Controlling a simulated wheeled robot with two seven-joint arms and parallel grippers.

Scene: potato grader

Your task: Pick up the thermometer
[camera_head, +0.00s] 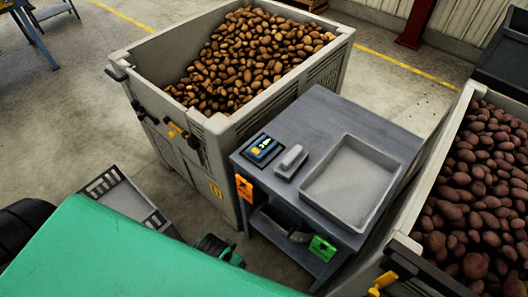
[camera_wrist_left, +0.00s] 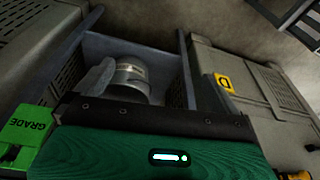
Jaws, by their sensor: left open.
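My left gripper (camera_head: 219,250) is low in front of the table's left side, below the tabletop and well apart from the device. It is open, with nothing seen in it. Its green and black body (camera_wrist_left: 160,135) fills the bottom of the left wrist view. My right gripper is not in view.
A grey block-like object (camera_head: 291,161) sits right beside the device, and a shallow grey tray (camera_head: 397,163) fills the table's right. Potato bins stand behind (camera_head: 226,122) and at right (camera_head: 407,241). The lower shelf holds a metal container (camera_wrist_left: 131,76). A grey crate (camera_head: 158,219) stands left.

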